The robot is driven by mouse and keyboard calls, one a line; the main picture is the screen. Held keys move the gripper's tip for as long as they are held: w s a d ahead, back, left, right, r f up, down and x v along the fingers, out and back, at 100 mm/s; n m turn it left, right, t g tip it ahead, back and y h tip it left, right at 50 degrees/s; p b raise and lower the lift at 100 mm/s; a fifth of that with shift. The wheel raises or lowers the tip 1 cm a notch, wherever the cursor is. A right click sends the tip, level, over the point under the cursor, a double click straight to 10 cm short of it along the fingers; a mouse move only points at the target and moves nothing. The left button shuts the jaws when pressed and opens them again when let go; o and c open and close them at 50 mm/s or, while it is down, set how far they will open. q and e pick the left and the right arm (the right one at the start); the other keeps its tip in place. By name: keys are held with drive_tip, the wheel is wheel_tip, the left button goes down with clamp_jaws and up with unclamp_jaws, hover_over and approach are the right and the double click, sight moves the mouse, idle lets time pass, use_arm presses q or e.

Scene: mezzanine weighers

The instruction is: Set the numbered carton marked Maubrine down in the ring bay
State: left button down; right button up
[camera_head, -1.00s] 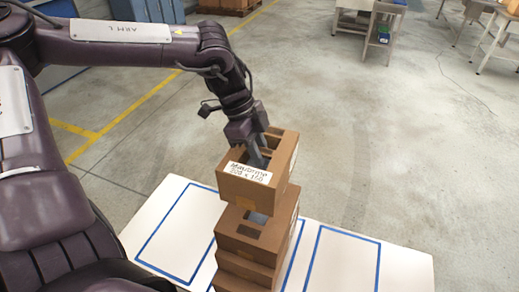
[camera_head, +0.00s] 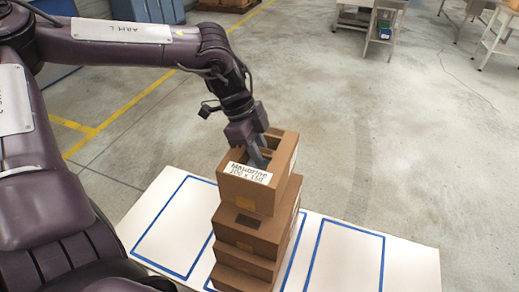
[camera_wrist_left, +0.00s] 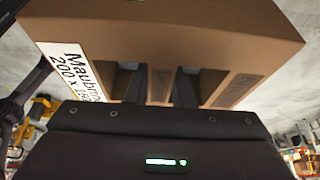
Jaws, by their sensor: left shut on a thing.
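The brown Maubrine carton (camera_head: 243,190) has a white handwritten label and open slots on top. My left gripper (camera_head: 258,158) reaches down into its top and is shut on it. In the left wrist view the carton (camera_wrist_left: 170,32) shows close up, with both fingers (camera_wrist_left: 157,88) in its slots. The carton is upright, over a stack of brown cartons (camera_head: 245,234); I cannot tell whether it touches the top one. The stack stands on a white surface (camera_head: 415,262) with blue-outlined bays, in the middle one. No bay's name is readable. My right gripper is not in view.
The left blue-outlined bay (camera_head: 172,228) and the right one (camera_head: 345,255) look empty. Grey floor (camera_head: 360,140) lies clear beyond the white surface. A metal workbench (camera_head: 377,22) and tables (camera_head: 497,40) stand far back at right.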

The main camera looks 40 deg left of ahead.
use_arm(q)
drive_tip(key=shift+f+b, duration=2.65)
drive_tip(key=shift+f, duration=0.45)
drive_tip(key=shift+f+b, duration=0.25)
drive_tip(key=shift+b, duration=0.05)
drive_tip(key=c, duration=1.2)
unclamp_jaws()
drive_tip(key=shift+o, duration=0.2)
drive_tip(key=b+v, duration=0.1)
drive_tip(key=v, duration=0.7)
drive_tip(key=shift+d+f, duration=0.1)
